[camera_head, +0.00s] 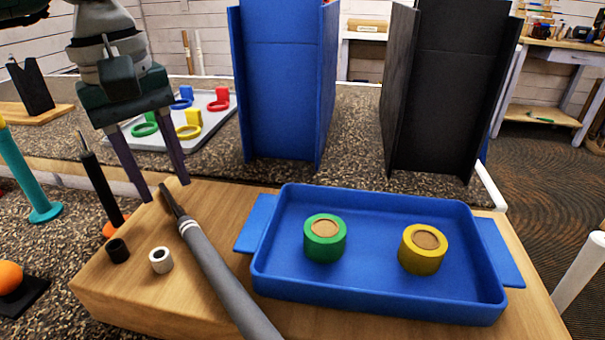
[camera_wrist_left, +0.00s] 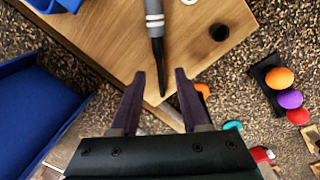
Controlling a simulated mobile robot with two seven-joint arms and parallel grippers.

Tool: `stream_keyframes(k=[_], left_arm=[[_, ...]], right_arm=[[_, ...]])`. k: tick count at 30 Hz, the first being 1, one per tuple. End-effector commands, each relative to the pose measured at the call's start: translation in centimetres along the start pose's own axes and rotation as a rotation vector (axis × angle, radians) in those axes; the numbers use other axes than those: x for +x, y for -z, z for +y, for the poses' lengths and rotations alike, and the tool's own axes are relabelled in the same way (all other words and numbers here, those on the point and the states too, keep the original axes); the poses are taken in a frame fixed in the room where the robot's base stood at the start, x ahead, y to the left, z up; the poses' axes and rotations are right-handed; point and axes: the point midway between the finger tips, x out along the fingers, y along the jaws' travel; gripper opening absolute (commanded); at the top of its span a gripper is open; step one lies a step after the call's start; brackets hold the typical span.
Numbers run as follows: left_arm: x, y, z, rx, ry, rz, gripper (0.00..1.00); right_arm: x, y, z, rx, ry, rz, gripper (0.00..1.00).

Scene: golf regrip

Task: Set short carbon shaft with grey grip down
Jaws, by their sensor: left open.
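The short carbon shaft (camera_head: 170,201) with its grey grip (camera_head: 222,275) lies on the wooden tabletop. The grip runs toward the near edge and out of the bottom of the head view. My left gripper (camera_head: 167,191) is open, pointing down, with its fingers on either side of the dark shaft end. In the left wrist view, the shaft's dark tip (camera_wrist_left: 160,78) lies between the two spread fingers of the left gripper (camera_wrist_left: 159,74). The grey grip shows at the top (camera_wrist_left: 153,10). My right gripper is not in view.
A blue tray (camera_head: 375,298) holding a green ring (camera_head: 324,241) and a yellow ring (camera_head: 423,251) stands right of the shaft. A black ring (camera_head: 118,250) and white ring (camera_head: 161,261) lie left of it. Blue (camera_head: 283,90) and black (camera_head: 430,100) upright panels stand behind.

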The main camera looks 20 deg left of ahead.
Motion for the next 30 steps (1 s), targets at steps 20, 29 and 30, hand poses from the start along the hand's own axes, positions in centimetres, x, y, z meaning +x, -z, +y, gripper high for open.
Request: stream_keyframes(k=[20,29,30], left_arm=[[2.5,0.0,0.0,0.000,-0.002,-0.001,0.19],[2.4,0.0,0.0,0.000,-0.002,-0.001,0.00],[2.4,0.0,0.0,0.000,-0.002,-0.001,0.00]], right_arm=[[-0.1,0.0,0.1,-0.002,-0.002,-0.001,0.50],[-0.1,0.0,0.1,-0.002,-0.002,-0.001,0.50],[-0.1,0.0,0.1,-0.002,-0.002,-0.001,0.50]])
